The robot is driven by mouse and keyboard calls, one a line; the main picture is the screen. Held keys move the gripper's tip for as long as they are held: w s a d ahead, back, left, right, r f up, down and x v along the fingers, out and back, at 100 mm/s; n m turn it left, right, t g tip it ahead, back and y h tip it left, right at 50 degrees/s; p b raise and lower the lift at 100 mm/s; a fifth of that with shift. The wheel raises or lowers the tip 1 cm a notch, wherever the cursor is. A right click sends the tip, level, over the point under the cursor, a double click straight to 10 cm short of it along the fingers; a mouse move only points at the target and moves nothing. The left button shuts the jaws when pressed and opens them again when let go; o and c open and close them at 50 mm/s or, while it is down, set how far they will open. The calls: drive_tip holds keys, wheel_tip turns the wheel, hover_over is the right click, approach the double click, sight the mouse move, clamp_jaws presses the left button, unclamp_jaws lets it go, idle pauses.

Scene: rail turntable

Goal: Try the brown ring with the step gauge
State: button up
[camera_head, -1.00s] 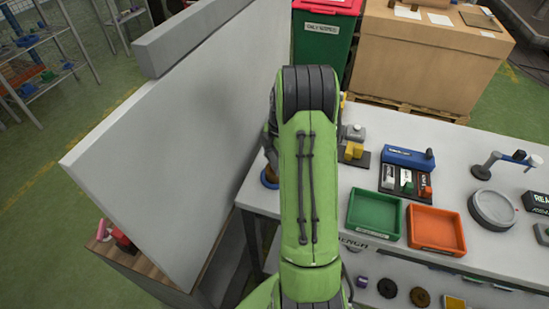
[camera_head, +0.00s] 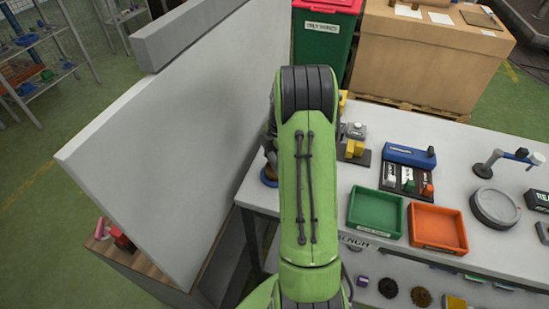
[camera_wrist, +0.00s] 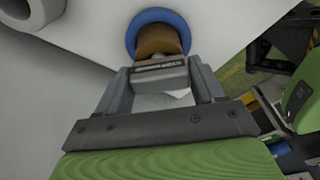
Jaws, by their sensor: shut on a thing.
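The brown ring (camera_wrist: 158,38) shows at the top of the wrist view, on a wider blue round piece (camera_wrist: 134,28). Both also show in the head view, at the left end of the bench beside my arm, the brown ring (camera_head: 270,172) being partly covered. My gripper (camera_wrist: 160,85) is shut on a grey block with a dark label (camera_wrist: 160,70), which looks like the step gauge's handle. Its far end meets the brown ring in the picture. I cannot tell whether the gauge's tip is inside the ring or only in front of it.
A tall grey panel (camera_head: 185,135) stands close to the left of my arm. On the bench to the right are a green tray (camera_head: 375,230), an orange tray (camera_head: 460,242), a blue-backed rack (camera_head: 410,157) and a round grey stand (camera_head: 495,208). The bench between them has bare patches.

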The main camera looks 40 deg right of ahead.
drive_tip(key=shift+f, duration=0.1)
drive_tip(key=o, duration=1.2)
drive_tip(key=r+p, duration=0.1)
drive_tip(key=r, duration=0.4)
drive_tip(key=d+r+p, duration=0.1)
drive_tip(key=r, duration=0.4)
drive_tip(key=d+r+p, duration=0.1)
drive_tip(key=r, duration=0.4)
drive_tip(key=shift+s+d+r, duration=0.1)
drive_tip(key=shift+s+r, duration=0.25)
drive_tip(key=shift+s, duration=0.05)
